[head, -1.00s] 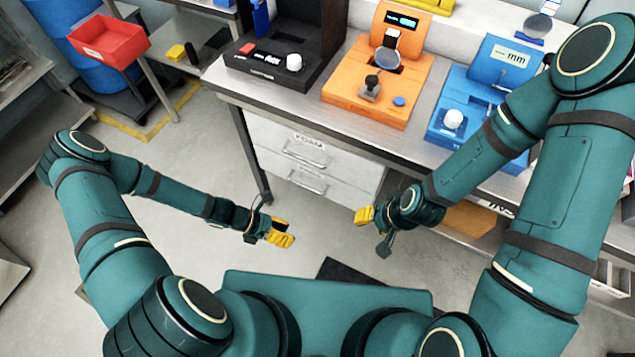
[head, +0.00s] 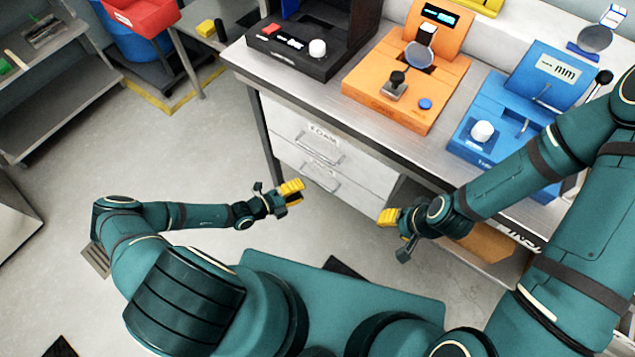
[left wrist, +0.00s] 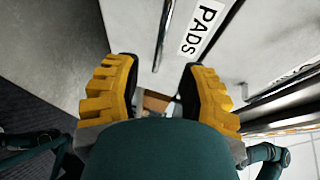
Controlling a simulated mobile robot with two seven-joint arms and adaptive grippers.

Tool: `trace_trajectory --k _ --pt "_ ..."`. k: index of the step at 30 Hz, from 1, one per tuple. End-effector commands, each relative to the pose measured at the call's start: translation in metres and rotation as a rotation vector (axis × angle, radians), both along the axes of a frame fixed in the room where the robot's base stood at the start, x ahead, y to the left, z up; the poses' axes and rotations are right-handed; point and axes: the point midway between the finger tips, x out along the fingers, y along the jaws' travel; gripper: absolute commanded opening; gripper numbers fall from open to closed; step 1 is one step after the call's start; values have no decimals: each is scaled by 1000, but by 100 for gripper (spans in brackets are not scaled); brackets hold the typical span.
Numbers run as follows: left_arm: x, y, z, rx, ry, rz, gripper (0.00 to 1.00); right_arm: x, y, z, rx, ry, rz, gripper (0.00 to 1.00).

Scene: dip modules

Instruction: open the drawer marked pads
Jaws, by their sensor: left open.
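In the left wrist view the label PADS stands on a pale drawer front (left wrist: 232,48), with a thin bar handle (left wrist: 163,35) beside it. My left gripper (left wrist: 158,82) is open and empty, its two yellow fingers apart and pointing towards this front. In the head view my left gripper (head: 290,192) is in front of the bench's two drawers, left of and below the lower handle (head: 320,178). The upper handle (head: 318,150) sits below a label too small to read. Both drawers look shut. My right gripper (head: 389,217) is right of the drawers; its jaw opening is unclear.
The bench top (head: 305,97) holds a black device (head: 305,60), an orange device (head: 400,95) and a blue device (head: 500,130). An open shelf bay lies right of the drawers. The floor (head: 190,150) left of the bench is clear.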

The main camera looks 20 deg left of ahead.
Motion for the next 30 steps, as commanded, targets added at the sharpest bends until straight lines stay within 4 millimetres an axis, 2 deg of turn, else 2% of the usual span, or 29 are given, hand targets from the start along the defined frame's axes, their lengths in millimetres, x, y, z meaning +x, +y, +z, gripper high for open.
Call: trace_trajectory --k 6,12,24,25,27,29,30 --pt "30 -29 -9 -2 -1 -1 41 1 0 -8 0 -4 -1 47" --pt "46 -44 -13 1 -1 -1 41 2 0 -11 -1 -6 -2 47" --pt "52 -49 -14 3 -1 -2 41 3 0 -12 -1 -6 -2 47" --pt "52 -49 -14 3 -1 -2 44 3 0 -12 -1 -6 -2 47" --pt "52 -49 -14 3 -1 -2 20 3 0 -12 -1 -6 -2 47" --pt "52 -48 -14 3 -1 -2 0 3 0 -12 -1 -6 -2 47" --pt "52 -48 -14 3 -1 -2 0 3 0 -12 -1 -6 -2 47"
